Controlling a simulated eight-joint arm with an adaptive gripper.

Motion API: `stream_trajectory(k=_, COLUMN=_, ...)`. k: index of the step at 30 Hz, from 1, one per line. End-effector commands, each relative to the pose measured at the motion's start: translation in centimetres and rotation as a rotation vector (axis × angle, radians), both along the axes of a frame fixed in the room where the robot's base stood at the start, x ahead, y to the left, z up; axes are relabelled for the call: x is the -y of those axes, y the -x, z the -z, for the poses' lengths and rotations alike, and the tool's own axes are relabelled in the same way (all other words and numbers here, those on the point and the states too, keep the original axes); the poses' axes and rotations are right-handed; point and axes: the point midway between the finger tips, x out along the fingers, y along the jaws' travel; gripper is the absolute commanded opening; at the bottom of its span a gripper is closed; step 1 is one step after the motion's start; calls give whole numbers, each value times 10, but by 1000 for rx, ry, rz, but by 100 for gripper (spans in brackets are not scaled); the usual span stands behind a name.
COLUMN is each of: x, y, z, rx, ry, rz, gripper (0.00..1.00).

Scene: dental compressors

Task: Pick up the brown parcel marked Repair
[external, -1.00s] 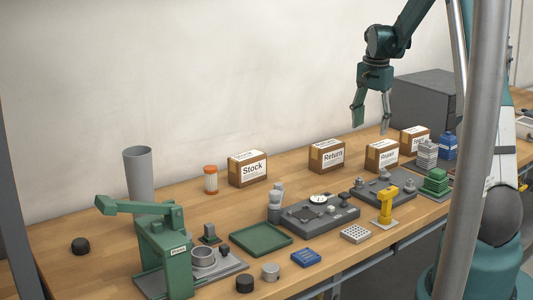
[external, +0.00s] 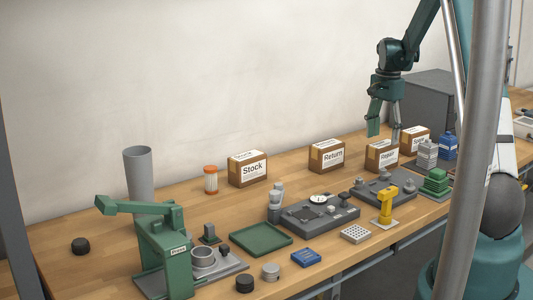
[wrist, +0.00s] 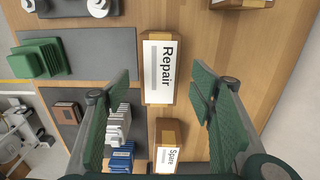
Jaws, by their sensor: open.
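The brown parcel marked Repair (wrist: 158,68) lies in the upper middle of the wrist view, its white label facing up. In the external view the Repair parcel (external: 381,156) stands on the bench between the Return parcel and the Spare parcel, partly behind my gripper's fingertip. My gripper (external: 384,138) is open and empty, pointing down just above the Repair parcel. In the wrist view the two fingers of my gripper (wrist: 167,85) are spread wide, with the Repair parcel ahead between them.
The Spare parcel (wrist: 168,136) is close to the Repair parcel. The Return parcel (external: 327,156) and Stock parcel (external: 248,169) stand farther left. A grey tray with green plates (wrist: 38,58) lies beside the Repair parcel. A dark grey box (external: 420,98) stands behind.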

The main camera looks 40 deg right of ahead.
Motion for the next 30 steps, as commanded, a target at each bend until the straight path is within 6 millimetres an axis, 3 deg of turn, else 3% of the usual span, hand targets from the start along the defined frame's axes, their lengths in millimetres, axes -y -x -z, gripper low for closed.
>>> stream_trajectory(k=9, x=0, y=0, z=22, rx=0, ry=0, rz=0, gripper=55)
stream_trajectory(k=23, x=0, y=0, z=28, rx=0, ry=0, rz=0, gripper=55)
stream_trajectory(k=30, x=1, y=1, z=50, rx=0, ry=0, rz=0, gripper=55)
